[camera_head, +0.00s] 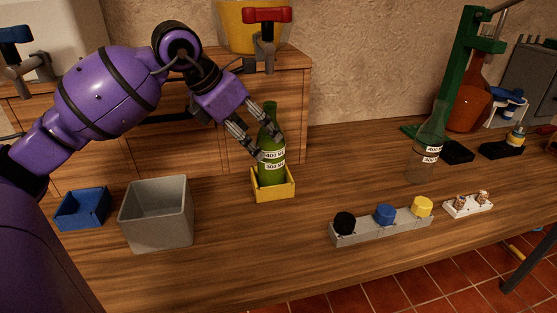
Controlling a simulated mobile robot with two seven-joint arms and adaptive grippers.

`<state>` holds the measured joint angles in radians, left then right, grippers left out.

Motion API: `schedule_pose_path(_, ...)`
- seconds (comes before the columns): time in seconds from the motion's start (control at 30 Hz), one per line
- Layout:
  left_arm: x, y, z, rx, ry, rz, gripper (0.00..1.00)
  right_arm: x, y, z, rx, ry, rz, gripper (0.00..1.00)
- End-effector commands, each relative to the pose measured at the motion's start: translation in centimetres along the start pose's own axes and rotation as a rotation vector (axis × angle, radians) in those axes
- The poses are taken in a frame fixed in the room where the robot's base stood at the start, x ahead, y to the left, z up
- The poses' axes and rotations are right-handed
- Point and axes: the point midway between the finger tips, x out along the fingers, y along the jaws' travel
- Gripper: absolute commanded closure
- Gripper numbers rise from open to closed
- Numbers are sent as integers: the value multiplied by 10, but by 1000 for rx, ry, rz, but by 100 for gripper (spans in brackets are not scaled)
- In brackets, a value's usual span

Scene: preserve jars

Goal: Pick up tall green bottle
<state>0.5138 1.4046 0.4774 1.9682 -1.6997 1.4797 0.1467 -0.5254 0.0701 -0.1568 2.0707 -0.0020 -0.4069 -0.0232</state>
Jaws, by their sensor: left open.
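The tall green bottle (271,172) stands upright in a small yellow tray (274,193) on the wooden table, in the middle of the head view. It has white labels. My left gripper (270,147) comes in from the upper left and is open. Its two fingers reach to the bottle, one at its left side and one across its upper right. I cannot tell whether either finger touches the glass. The tray walls hide the bottle's base. My right gripper is not in view.
A grey bin (157,238) and a blue tray (82,208) stand left of the bottle. A grey rack with black, blue and yellow caps (383,228) lies to the right. A clear bottle (424,160) stands farther right. Wooden drawers (290,85) rise close behind the green bottle.

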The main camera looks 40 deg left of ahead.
Motion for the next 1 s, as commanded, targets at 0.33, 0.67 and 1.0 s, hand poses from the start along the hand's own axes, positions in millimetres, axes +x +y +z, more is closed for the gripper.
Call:
schedule_pose_path(0.33, 46, -6, -2, -1, -1, -4, 26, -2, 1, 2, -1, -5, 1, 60)
schedule_pose_path(0.67, 67, -5, -3, 0, 0, -1, 26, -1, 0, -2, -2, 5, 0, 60)
schedule_pose_path(1.0, 66, -5, -3, 0, 0, -1, 59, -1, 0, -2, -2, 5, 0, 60)
